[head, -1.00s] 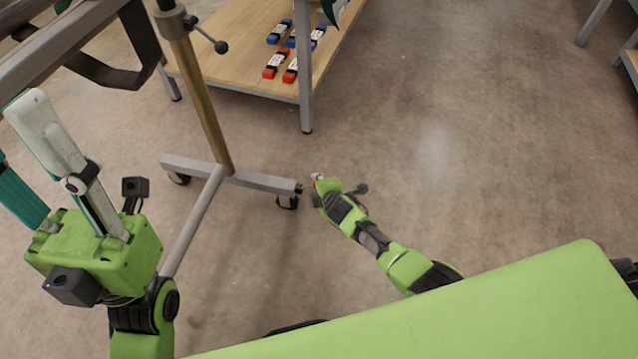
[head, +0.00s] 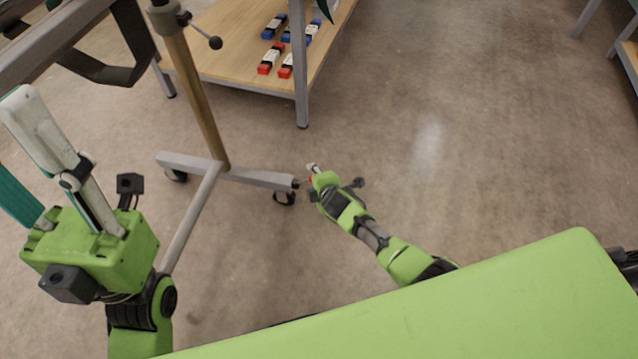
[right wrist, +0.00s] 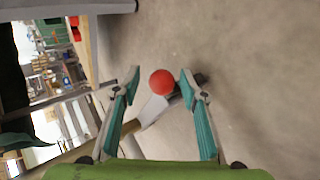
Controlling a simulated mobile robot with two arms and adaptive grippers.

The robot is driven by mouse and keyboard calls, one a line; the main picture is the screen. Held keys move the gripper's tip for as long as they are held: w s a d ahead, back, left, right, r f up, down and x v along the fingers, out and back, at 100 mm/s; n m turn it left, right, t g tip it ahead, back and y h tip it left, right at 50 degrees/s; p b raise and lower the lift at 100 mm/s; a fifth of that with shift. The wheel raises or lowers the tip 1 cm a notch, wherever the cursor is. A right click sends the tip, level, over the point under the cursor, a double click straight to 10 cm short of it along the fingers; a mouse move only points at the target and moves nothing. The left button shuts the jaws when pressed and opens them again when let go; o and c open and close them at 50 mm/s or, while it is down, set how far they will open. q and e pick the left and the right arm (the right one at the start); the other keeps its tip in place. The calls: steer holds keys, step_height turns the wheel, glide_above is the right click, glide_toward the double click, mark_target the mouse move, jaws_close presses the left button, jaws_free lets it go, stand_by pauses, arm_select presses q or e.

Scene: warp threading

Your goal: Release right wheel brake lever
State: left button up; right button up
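The brake lever shows as a red ball knob (right wrist: 162,82) in the right wrist view, in front of the stand's metal foot. In the head view only a small red bit of it (head: 311,180) shows, beside the right caster wheel (head: 284,198). My right gripper (right wrist: 158,78) is open, with one teal-padded finger on each side of the knob and gaps showing on both sides. Its body partly hides the lever in the head view. My left gripper (head: 14,135) is raised at the left, open and empty, its fingers apart.
The stand's grey foot bar (head: 255,177) and tan upright post (head: 203,95) are left of my right gripper. A wooden shelf (head: 225,60) with red and blue packs is behind. The concrete floor (head: 450,130) to the right is clear.

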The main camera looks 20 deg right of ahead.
steer(key=v, duration=1.1)
steer(key=shift+s+a+r, duration=0.1)
steer(key=shift+a+r, duration=0.05)
steer(key=shift+a, duration=0.05)
